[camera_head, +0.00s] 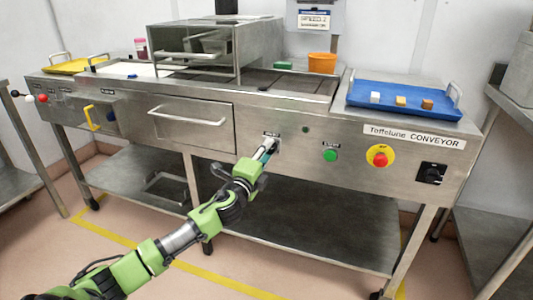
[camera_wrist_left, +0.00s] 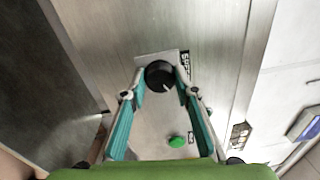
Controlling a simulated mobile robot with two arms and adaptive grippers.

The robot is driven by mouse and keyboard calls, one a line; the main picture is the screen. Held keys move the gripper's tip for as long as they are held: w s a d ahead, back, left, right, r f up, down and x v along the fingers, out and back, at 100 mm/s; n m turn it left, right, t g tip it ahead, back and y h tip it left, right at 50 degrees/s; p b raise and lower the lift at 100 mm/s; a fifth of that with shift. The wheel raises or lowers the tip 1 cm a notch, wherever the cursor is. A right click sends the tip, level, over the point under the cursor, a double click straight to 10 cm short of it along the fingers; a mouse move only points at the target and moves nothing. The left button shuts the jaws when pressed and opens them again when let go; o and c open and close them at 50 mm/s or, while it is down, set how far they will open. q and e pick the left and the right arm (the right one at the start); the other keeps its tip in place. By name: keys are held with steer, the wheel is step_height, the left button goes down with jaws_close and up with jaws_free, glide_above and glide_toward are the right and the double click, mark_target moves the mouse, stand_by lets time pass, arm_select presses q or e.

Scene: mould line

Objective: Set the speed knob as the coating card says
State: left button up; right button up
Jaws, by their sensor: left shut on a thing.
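The speed knob (camera_wrist_left: 158,73) is black and round with a white pointer line, on a pale plate beside a label in the left wrist view. My left gripper (camera_head: 268,149) reaches the front panel at the knob. In the left wrist view its teal fingers (camera_wrist_left: 162,90) are shut on the knob, one on each side. The white line points toward the lower right of that view. In the head view the gripper mostly hides the knob. The card (camera_head: 314,20) at the top has a line that seems to read SPEED; its figure is too small to be sure of. My right gripper is not in view.
Right of the knob are a green button (camera_head: 330,155), a red stop button on yellow (camera_head: 379,156) and a black switch (camera_head: 432,173). A blue tray (camera_head: 405,105) with small blocks and an orange tub (camera_head: 322,63) stand on top. A drawer handle (camera_head: 185,113) juts out left.

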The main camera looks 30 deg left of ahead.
arm_select(q)
steer(key=shift+n, duration=0.3)
steer(key=o, duration=1.1)
steer(key=shift+a+f, duration=0.1)
steer(key=shift+s, duration=0.1)
steer(key=v, duration=1.2)
